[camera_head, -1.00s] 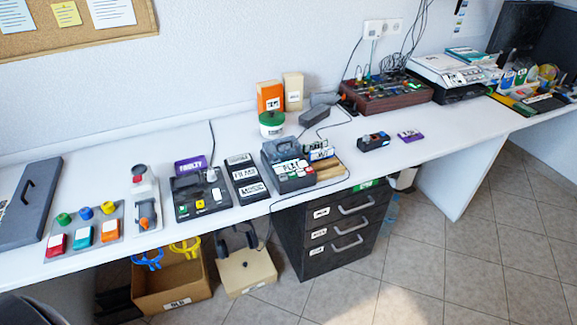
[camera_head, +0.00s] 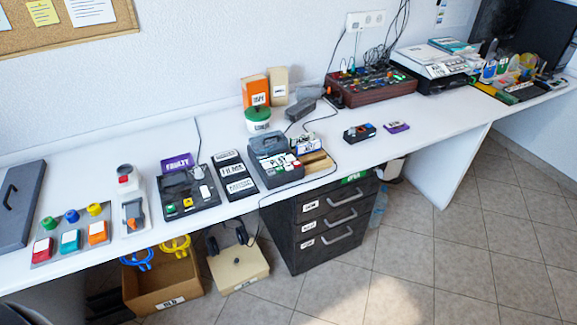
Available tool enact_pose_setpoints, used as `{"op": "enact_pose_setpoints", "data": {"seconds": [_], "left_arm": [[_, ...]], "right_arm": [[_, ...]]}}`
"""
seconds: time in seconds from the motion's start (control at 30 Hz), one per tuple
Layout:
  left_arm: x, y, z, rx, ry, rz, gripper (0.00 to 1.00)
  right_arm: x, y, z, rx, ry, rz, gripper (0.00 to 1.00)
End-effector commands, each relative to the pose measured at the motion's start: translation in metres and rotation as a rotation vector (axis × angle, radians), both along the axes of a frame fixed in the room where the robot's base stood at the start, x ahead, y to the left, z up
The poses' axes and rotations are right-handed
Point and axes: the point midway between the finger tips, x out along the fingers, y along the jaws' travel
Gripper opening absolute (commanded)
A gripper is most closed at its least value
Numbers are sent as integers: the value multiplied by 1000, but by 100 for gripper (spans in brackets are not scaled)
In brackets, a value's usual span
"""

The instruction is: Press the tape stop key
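A grey tape-player-like box (camera_head: 269,144) stands on the white desk in the middle of the view, with a raised grey lid or handle part at its back. A row of small keys (camera_head: 279,169) runs along its front, with white, green and red patches; the key labels are too small to read, so I cannot tell which is stop. A dark flat device (camera_head: 205,208) with a yellow and a green button lies to its left, beside a purple sign that seems to read FAULTY (camera_head: 177,162). Neither of my grippers is in view.
The white desk (camera_head: 345,160) runs along the wall. A button panel (camera_head: 72,233) is at the left. Below are a dark drawer unit (camera_head: 325,222) and a cardboard box (camera_head: 163,283).

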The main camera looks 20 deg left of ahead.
Motion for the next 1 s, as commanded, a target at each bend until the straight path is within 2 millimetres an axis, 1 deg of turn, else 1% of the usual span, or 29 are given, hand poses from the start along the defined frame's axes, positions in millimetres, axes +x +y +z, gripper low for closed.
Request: {"op": "enact_pose_setpoints", "data": {"seconds": [0.03,0.07,0.53,1.0], "left_arm": [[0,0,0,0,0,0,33],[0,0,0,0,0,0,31],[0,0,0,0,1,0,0],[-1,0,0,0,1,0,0]], "right_arm": [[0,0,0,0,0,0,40],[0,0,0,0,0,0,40],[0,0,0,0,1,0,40],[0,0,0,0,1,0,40]]}}
